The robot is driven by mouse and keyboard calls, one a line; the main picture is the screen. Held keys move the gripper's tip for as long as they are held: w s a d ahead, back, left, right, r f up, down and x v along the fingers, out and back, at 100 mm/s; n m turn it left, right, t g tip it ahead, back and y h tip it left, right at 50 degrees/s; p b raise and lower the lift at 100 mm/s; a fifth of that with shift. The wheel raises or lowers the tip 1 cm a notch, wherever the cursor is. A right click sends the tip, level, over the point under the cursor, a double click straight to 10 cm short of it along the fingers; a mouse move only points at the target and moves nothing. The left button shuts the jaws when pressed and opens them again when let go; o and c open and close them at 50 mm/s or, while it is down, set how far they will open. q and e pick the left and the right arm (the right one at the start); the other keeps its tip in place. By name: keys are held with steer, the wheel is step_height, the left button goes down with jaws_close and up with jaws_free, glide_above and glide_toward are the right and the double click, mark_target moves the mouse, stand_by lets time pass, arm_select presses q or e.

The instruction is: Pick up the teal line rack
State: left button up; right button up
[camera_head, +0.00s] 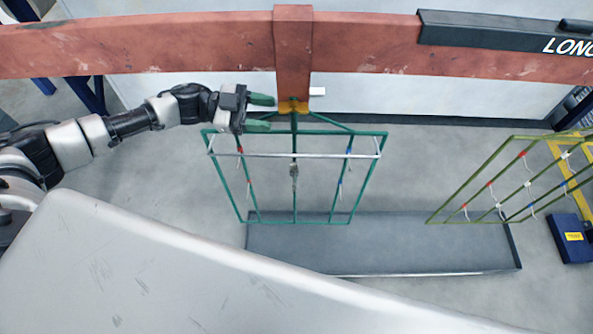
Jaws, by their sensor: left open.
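The teal line rack (385,160) is a rectangular wire frame with inner bars and small clips. It hangs upright below the red beam, from a yellow hook (293,106) in the middle of the camera_head view. My left gripper (268,112) comes in from the left. Its two green fingers are open and point right, near the rack's top. In this view they sit just left of the rack's upper centre bar. I cannot tell whether the fingers touch it. My right gripper is not in view.
The red beam (180,47) crosses the top, with a dark labelled box (480,35) at right. An olive rack (470,180) hangs at right. A grey tray (400,250) lies below on the floor. A blue box (573,240) stands at the right edge.

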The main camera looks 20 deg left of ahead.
mark_target(294, 125)
arm_select(q)
steer(key=d, duration=0.2)
steer(key=d+p, duration=0.1)
steer(key=d, duration=0.1)
steer(key=w+d, duration=0.1)
steer(key=d, duration=0.1)
steer(key=shift+f+p, duration=0.1)
steer(key=shift+p, duration=0.3)
steer(key=shift+d+f, duration=0.1)
steer(key=shift+d, duration=0.2)
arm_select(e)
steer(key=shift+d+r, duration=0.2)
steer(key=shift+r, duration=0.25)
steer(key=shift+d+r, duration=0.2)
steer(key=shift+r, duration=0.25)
arm_select(q)
steer(key=shift+c, duration=0.4)
jaws_close()
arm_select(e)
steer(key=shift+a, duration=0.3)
